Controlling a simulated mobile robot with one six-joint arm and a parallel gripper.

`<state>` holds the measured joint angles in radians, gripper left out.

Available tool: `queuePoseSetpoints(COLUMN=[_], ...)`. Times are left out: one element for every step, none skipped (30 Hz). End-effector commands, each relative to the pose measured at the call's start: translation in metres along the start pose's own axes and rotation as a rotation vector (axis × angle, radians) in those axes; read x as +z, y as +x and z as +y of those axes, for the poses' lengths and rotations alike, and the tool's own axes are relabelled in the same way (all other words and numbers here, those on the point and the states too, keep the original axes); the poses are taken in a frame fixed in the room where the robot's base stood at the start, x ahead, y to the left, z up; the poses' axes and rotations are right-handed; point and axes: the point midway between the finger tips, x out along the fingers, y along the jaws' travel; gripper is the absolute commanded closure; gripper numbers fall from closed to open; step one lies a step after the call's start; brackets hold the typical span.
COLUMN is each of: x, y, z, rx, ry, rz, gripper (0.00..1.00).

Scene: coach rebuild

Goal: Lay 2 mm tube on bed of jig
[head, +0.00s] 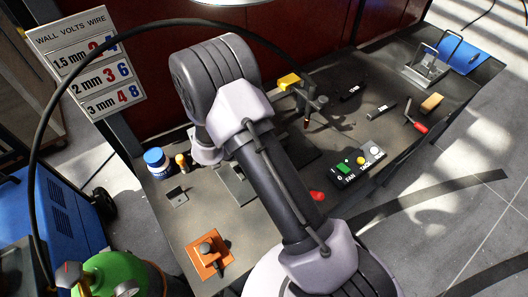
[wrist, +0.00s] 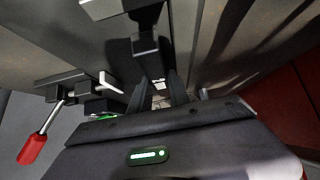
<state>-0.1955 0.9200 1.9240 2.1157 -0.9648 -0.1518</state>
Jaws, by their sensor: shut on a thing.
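My gripper (wrist: 160,98) shows in the wrist view with its two dark fingers close together around a small pale metallic piece (wrist: 158,86). This looks like the tube, but its length and wall are too small to read. In the head view my arm hides the gripper and the tube. The jig's dark plate (head: 238,186) shows partly beside my arm in the head view. A clamp with a red handle (wrist: 33,149) stands left of the fingers in the wrist view, and a red handle tip (head: 317,196) shows right of my arm. Contact between tube and bed cannot be told.
A control box (head: 358,164) with green and yellow buttons sits right of my arm. An orange fixture (head: 209,256), a blue-capped jar (head: 157,162) and a torch stand (head: 306,101) are on the bench. A wall sign (head: 87,66) lists walls, volts and wire. A black cable arches overhead.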

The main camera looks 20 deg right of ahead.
Motion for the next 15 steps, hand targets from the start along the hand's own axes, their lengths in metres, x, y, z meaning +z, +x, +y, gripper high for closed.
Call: queuePoseSetpoints(x=[0.0008, 0.0012, 0.0017, 0.0022, 0.0021, 0.0019, 0.0019, 0.0019, 0.0019, 0.0019, 0.0018, 0.0017, 0.0017, 0.0016, 0.0016], y=[0.0008, 0.0013, 0.0018, 0.0023, 0.0021, 0.002, 0.002, 0.002, 0.0019, 0.0019, 0.0018, 0.0017, 0.0017, 0.0016, 0.0015], z=[-0.0002, -0.0001, -0.0002, -0.0002, -0.0002, -0.0002, -0.0002, -0.0002, -0.0003, -0.0005, -0.0007, -0.0009, -0.0011, -0.0012, -0.0014], rx=[0.0, 0.0, 0.0, 0.0, -0.001, -0.001, 0.0, 0.0, -0.001, -0.001, -0.002, -0.002, -0.002, -0.003, -0.003], ry=[0.0, 0.0, 0.0, 0.0, 0.0, 0.0, 0.0, 0.0, 0.0, 0.0, 0.0, 0.0, 0.0, 0.0, 0.0], rz=[0.0, 0.0, 0.0, 0.0, 0.0, 0.0, 0.0, 0.0, 0.0, 0.0, 0.0, 0.0, 0.0, 0.001, 0.001], gripper=[1.0, 1.0, 1.0, 1.0, 0.74, 0.66, 0.6, 0.54, 0.52, 0.52, 0.52, 0.52, 0.52, 0.52, 0.52])
